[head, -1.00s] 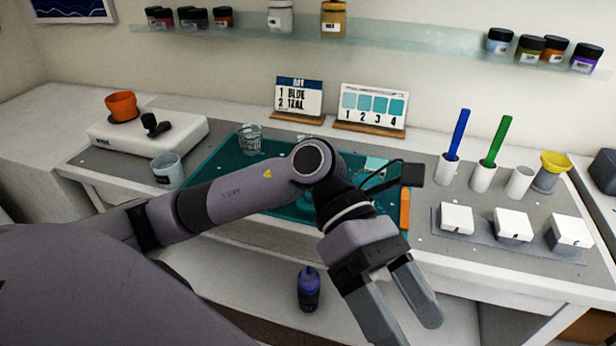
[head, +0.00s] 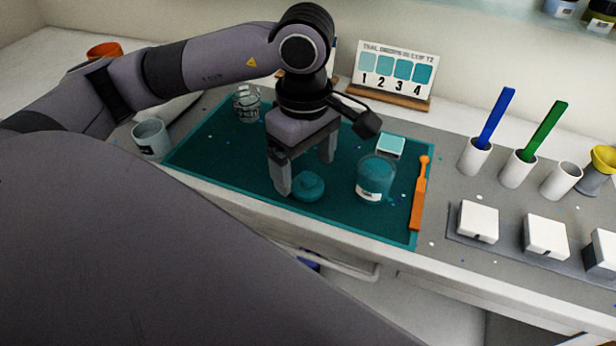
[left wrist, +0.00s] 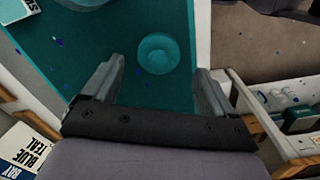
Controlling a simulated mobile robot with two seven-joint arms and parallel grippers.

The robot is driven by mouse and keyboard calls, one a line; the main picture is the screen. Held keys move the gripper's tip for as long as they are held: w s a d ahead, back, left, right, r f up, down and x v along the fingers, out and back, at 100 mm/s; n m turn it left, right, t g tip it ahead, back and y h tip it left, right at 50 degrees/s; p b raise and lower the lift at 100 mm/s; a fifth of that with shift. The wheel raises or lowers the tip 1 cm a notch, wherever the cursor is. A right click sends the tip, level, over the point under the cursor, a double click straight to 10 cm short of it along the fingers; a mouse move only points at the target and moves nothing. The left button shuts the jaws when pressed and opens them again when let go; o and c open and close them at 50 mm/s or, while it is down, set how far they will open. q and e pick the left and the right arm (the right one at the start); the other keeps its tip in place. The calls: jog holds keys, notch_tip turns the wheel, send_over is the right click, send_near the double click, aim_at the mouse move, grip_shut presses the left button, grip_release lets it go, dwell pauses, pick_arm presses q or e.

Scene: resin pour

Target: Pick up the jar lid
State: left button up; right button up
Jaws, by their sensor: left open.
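In the left wrist view the lid (left wrist: 158,53) shows between and just beyond my fingertips. My left gripper (head: 305,175) is open and points down over the mat, with one finger left of the lid and the other behind it. Its fingers (left wrist: 160,82) show spread and empty in the left wrist view. A glass jar with teal contents (head: 375,180) stands on the mat right of the lid. My right gripper is not in view.
An orange tool (head: 420,192) lies at the mat's right side, with a small pale teal block (head: 390,147) behind the jar. A clear glass (head: 247,103) and grey cup (head: 151,138) stand left. White blocks (head: 478,222) sit right. The mat's front left is clear.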

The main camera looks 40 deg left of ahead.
pick_arm(q)
jog(key=shift+w+f, duration=0.1)
jog(key=shift+f, duration=1.35)
jog(key=c, duration=1.1)
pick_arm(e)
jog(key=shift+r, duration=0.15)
pick_arm(q)
jog(key=shift+r, duration=0.15)
